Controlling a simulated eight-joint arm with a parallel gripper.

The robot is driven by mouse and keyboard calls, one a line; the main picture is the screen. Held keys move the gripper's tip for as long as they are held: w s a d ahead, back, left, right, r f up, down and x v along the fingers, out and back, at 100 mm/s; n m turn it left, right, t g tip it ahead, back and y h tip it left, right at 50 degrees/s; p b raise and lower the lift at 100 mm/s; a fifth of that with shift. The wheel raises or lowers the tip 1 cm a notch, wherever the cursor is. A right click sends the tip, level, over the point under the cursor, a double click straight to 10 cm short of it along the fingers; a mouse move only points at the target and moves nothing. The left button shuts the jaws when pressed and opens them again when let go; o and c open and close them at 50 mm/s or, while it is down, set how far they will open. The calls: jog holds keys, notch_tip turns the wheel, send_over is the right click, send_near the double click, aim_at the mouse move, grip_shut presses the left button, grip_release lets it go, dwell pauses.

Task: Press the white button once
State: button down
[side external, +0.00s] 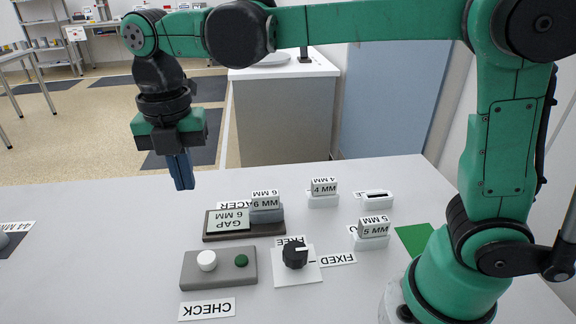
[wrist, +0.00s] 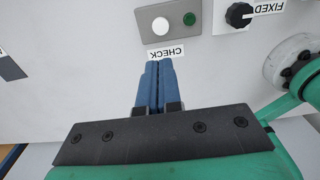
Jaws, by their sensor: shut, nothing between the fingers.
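The white button (side external: 206,260) is a round cap on the left part of a grey box (side external: 220,281), beside a dark green round piece (side external: 241,261). A CHECK label (side external: 207,308) lies in front of the box. In the wrist view the white button (wrist: 160,25) is beyond the fingertips, past the CHECK label (wrist: 166,53). My gripper (side external: 185,187) has blue fingers that are shut and empty. It hangs in the air above the table, up and to the left of the box in the side view. The fingers (wrist: 159,62) touch nothing visible.
A black knob (side external: 295,254) on a white plate stands right of the box. Behind are a dark tray (side external: 212,236) with a 6 MM block (side external: 266,211), a 4 MM block (side external: 323,188) and a 5 MM block (side external: 373,229). The table left of the box is mostly clear.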

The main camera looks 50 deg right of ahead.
aim_at(205, 256)
notch_tip(205, 256, down, 14)
jog(key=shift+f, duration=0.1)
dwell(0.5)
jog(key=shift+f, duration=0.95)
notch_tip(205, 256, up, 14)
dwell(0.4)
jog(key=shift+r, duration=0.1)
dwell(0.4)
